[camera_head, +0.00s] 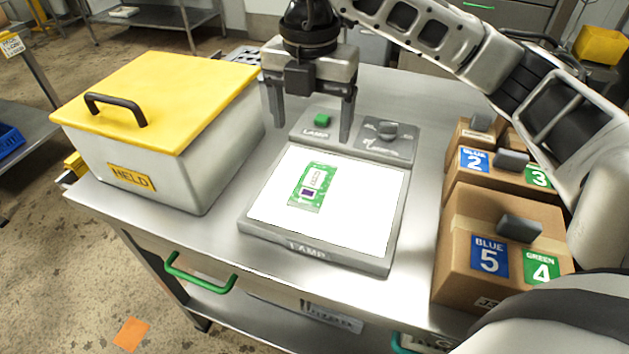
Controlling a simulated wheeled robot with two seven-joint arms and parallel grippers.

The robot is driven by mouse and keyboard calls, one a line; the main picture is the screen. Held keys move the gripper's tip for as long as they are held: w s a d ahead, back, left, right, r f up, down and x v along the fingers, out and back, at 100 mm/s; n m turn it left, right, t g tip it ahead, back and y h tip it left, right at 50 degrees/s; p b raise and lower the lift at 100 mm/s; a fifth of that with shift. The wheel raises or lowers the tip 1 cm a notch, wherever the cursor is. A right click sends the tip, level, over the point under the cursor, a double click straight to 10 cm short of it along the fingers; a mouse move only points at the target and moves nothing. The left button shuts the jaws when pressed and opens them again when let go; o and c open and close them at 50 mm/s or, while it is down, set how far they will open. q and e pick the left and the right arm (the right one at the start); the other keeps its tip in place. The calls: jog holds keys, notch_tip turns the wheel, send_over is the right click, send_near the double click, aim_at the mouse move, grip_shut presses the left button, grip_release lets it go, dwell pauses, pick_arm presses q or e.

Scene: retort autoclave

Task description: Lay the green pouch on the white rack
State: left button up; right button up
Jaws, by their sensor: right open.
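The green pouch (313,187) lies flat on the bright white panel of the grey lamp box (318,256), left of the panel's middle. It has a white label area and a dark square on it. My right gripper (311,128) is open and empty, pointing down above the back edge of the lamp box, behind the pouch and apart from it. My left gripper is out of view. I cannot make out a white rack in this view.
A white bin with a yellow lid (168,88), marked HELD, stands left. Cardboard boxes (470,233) with blue and green number labels stand right, under my right arm. The steel table's front strip is clear.

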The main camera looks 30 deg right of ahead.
send_over(313, 180)
jog(key=f, duration=0.7)
jog(key=shift+s+a+f+p, duration=0.15)
jog(key=shift+s+a+p, duration=0.05)
jog(key=shift+a+p, duration=0.1)
jog(key=shift+w+d+f+p, duration=0.1)
jog(key=shift+f+p, duration=0.1)
jog(key=shift+f, duration=0.75)
jog(key=shift+s+d+f+p, duration=0.1)
jog(key=shift+f+p, duration=0.1)
jog(key=shift+f, duration=0.7)
jog(key=shift+w+d+f+p, duration=0.1)
jog(key=shift+f+p, duration=0.1)
jog(key=shift+f, duration=0.75)
jog(key=c, duration=1.2)
jog(key=shift+r, duration=0.1)
